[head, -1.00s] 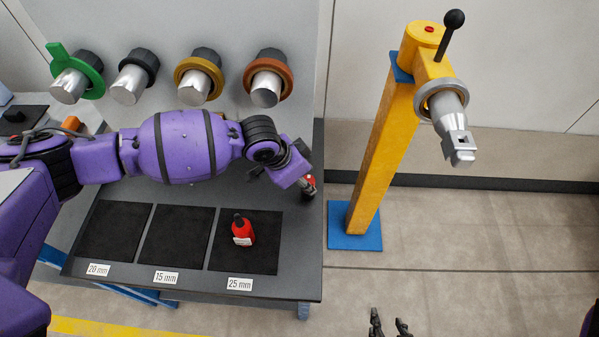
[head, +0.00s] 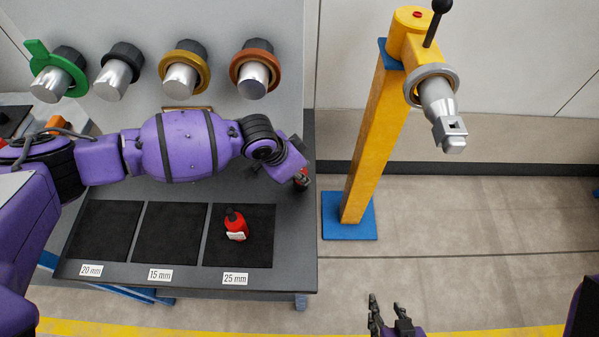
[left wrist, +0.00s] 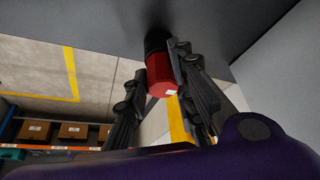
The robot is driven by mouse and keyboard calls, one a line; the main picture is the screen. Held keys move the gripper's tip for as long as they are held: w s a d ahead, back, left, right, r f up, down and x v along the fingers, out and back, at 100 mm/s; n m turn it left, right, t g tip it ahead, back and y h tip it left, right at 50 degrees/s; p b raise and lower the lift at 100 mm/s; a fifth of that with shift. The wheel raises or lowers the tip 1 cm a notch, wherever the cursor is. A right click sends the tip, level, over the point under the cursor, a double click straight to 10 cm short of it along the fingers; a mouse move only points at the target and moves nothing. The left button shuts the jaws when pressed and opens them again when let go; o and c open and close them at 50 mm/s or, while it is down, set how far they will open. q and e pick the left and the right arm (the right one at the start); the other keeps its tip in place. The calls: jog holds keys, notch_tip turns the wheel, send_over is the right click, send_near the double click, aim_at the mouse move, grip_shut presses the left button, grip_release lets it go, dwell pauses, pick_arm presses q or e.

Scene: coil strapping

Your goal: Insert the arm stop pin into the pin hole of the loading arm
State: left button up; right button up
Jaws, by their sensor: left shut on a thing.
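My left gripper (head: 299,180) is at the right part of the dark table. It is shut on a red cylinder with a black end, which also shows in the left wrist view (left wrist: 160,76) between the two fingers. I cannot tell for sure that this cylinder is the arm stop pin. The loading arm is a yellow post (head: 372,150) on a blue base, with a silver end piece (head: 440,108) and a black ball-topped lever (head: 434,25). A small red spot (head: 417,15) shows on its top. I cannot make out the pin hole. My right gripper (head: 385,312) is open and empty at the bottom.
The 15 mm and 20 mm mats are bare. Several silver holders with coloured rings (head: 255,80) line the wall. Open floor (head: 480,230) lies right of the post.

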pick_arm(q)
jog(key=shift+s+d+f, duration=0.1)
jog(key=shift+s+d, duration=0.05)
jog(key=shift+s, duration=0.05)
grip_shut()
pick_arm(e)
jog(key=shift+w+r, duration=0.1)
jog(key=shift+r, duration=0.1)
pick_arm(q)
jog(key=shift+r, duration=0.25)
jog(key=shift+d, duration=0.1)
pick_arm(e)
jog(key=shift+w+r, duration=0.2)
jog(key=shift+r, duration=0.05)
pick_arm(q)
jog(key=shift+r+p, duration=0.4)
jog(key=shift+p, duration=0.1)
pick_arm(e)
jog(key=shift+w+r, duration=0.2)
jog(key=shift+r, duration=0.1)
pick_arm(q)
jog(key=shift+s, duration=0.1)
